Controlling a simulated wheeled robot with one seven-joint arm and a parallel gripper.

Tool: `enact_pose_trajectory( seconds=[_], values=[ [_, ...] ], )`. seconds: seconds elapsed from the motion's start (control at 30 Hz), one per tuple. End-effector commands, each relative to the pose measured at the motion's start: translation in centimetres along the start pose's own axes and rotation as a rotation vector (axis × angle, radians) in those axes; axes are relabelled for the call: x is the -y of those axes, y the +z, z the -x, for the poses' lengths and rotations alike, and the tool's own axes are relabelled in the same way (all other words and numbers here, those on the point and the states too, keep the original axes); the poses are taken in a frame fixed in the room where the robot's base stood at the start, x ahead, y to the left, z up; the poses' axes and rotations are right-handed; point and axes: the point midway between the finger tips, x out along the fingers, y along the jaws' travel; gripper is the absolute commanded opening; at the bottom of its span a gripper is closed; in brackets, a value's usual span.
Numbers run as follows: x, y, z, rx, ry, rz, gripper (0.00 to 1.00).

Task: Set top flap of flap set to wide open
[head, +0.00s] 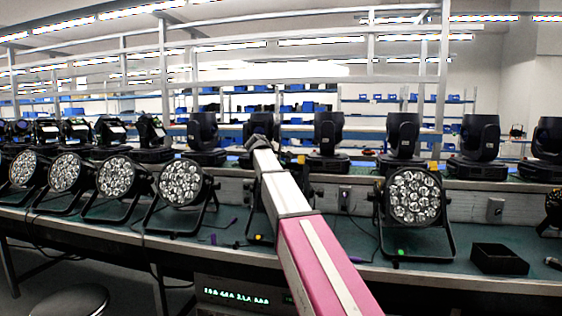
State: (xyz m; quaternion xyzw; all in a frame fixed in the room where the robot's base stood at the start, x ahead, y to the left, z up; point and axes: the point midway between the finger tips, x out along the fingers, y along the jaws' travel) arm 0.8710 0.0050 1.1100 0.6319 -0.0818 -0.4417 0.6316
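My arm reaches from the bottom middle up over the bench, with a pink link near me and white links beyond. Its far end is small and dark against a black lamp behind it, so I cannot make out the fingers of my gripper (259,142). I cannot pick out a flap set or its top flap for certain. A black stand frame is partly hidden behind my arm. The par can (414,196) right of my arm shows a round face of many lenses, with no flap that I can make out around it.
Several par cans (181,182) stand along the green bench (330,237) at left. Moving-head lamps (404,135) line the raised shelf behind. An open black box (498,259) sits at right. A stool (72,302) and a lit display unit (237,294) are below the bench.

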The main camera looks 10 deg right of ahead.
Motion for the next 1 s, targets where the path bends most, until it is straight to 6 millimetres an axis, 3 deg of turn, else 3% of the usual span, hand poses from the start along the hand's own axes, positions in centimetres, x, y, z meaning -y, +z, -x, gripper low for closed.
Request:
enact_pose_trajectory(
  seconds=[0.23, 0.5, 0.9, 0.93, 1.0],
  values=[
    [-0.5, -0.1, -0.1, 0.0, -0.02, 0.008, 0.04],
    [-2.1, -0.4, -0.7, 0.001, -0.216, 0.088, 0.04],
    [-2.0, -0.3, -0.7, -0.001, -0.266, 0.111, 0.04],
    [-2.0, -0.3, -0.7, -0.001, -0.265, 0.111, 0.31],
    [-2.0, -0.3, -0.7, -0.001, -0.265, 0.111, 0.49]
  ],
)
